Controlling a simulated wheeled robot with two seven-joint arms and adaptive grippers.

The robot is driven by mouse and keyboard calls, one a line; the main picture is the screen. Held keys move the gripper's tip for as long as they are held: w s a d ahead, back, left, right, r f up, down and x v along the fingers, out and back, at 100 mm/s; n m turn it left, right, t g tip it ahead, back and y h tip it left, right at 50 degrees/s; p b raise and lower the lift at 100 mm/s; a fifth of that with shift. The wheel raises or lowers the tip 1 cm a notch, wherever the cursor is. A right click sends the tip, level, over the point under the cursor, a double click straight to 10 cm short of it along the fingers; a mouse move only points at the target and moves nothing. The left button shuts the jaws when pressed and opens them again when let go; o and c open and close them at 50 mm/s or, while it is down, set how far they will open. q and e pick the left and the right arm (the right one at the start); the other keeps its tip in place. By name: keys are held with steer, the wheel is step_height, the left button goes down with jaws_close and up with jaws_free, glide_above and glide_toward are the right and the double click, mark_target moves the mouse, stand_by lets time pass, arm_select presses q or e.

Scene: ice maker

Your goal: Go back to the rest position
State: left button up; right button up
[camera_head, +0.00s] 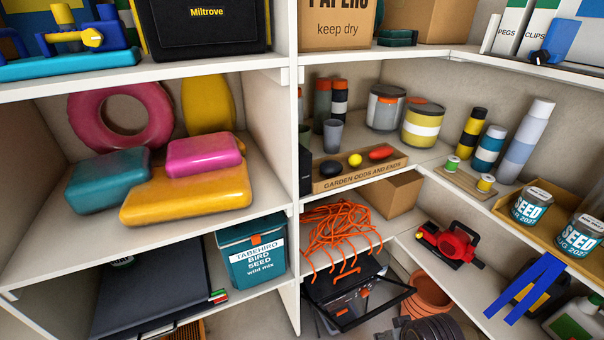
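Neither of my grippers nor any part of my arms shows in the head view. The task names no object. No ice maker can be made out for certain. A black device with a frame handle (343,297) stands low in the middle, with a tangle of orange cord (338,235) over it.
White shelves surround a corner. The left shelf holds a pink ring (88,120) and teal (105,180), pink (204,155) and yellow (190,200) floats. Below are a bird seed tub (250,255) and a dark case (150,290). Seed tins (530,205) stand right.

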steer(key=s+f+g, duration=0.1)
steer(key=s+f, duration=0.1)
steer(key=f, duration=1.5)
steer(key=s+f+g, duration=0.1)
steer(key=s+f, duration=0.1)
steer(key=f, duration=1.4)
arm_select(q)
steer(key=s+f, duration=0.2)
steer(key=s, duration=0.1)
steer(key=s+a+f, duration=0.1)
steer(key=s, duration=0.1)
steer(key=shift+f, duration=0.1)
arm_select(e)
steer(key=s+d+f, duration=0.2)
steer(key=s+f, duration=0.7)
steer(key=s, duration=0.1)
steer(key=s+d+f, duration=0.2)
steer(key=s+f, duration=0.8)
steer(key=s, duration=0.1)
steer(key=shift+s+d+f+n+g, duration=0.15)
steer(key=shift+s+d+n+g, duration=0.1)
steer(key=shift+d+n+g, duration=0.15)
steer(key=shift+w, duration=0.1)
